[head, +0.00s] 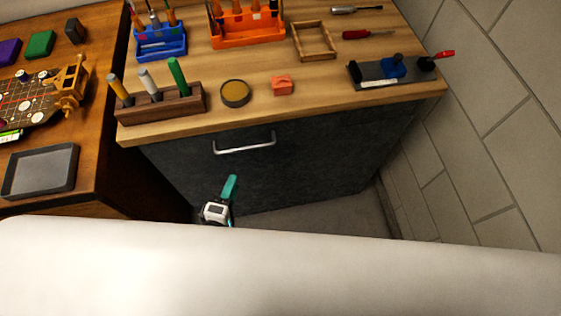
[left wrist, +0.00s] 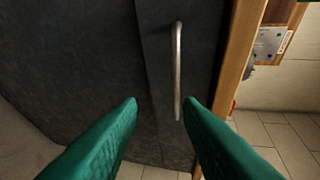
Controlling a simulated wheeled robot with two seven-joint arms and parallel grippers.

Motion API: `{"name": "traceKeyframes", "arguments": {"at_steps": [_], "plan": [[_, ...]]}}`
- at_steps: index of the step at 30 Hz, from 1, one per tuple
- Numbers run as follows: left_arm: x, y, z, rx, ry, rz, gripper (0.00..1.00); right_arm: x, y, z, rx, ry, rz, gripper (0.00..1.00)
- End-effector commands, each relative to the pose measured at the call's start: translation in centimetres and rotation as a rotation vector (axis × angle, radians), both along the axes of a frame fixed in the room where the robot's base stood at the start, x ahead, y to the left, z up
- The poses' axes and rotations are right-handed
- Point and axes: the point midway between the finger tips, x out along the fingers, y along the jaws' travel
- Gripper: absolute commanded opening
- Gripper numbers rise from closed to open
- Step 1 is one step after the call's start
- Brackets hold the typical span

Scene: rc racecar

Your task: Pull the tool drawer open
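The tool drawer (head: 300,150) is the dark grey front under the wooden worktop. It looks flush with the cabinet. Its silver bar handle (head: 245,146) runs level across the front, and it shows upright in the left wrist view (left wrist: 178,72). My left gripper (head: 230,186), with teal fingers, is below and in front of the handle. In the left wrist view its fingertips (left wrist: 162,101) are well apart, with nothing between them. The handle lies ahead of them, closer to the right fingertip; I cannot tell whether they touch. My right gripper is in neither view.
The worktop (head: 220,125) carries a dark wooden tool block (head: 162,105), a round tin (head: 235,93), an orange block (head: 283,85) and a grey tool stand (head: 390,72). A brown table (head: 105,180) adjoins on the left. A tiled wall (head: 500,120) stands on the right.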

Motion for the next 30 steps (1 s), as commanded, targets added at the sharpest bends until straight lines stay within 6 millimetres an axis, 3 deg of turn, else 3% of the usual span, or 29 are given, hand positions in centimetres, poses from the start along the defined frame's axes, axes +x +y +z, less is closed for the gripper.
{"name": "traceKeyframes", "arguments": {"at_steps": [3, 9, 21, 30], "plan": [[0.3, 0.1, 1.8, -0.076, -0.03, 0.031, 0.32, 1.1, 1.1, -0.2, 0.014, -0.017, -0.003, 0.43], [2.5, 0.0, 2.0, -0.085, -0.038, 0.037, 0.32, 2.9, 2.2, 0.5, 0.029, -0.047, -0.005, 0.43], [9.9, -1.0, 0.5, -0.082, -0.035, 0.033, 0.32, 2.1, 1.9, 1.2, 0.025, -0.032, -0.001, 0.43], [12.0, -1.3, 0.0, -0.082, -0.033, 0.033, 0.32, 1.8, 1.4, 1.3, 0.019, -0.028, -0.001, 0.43]]}}
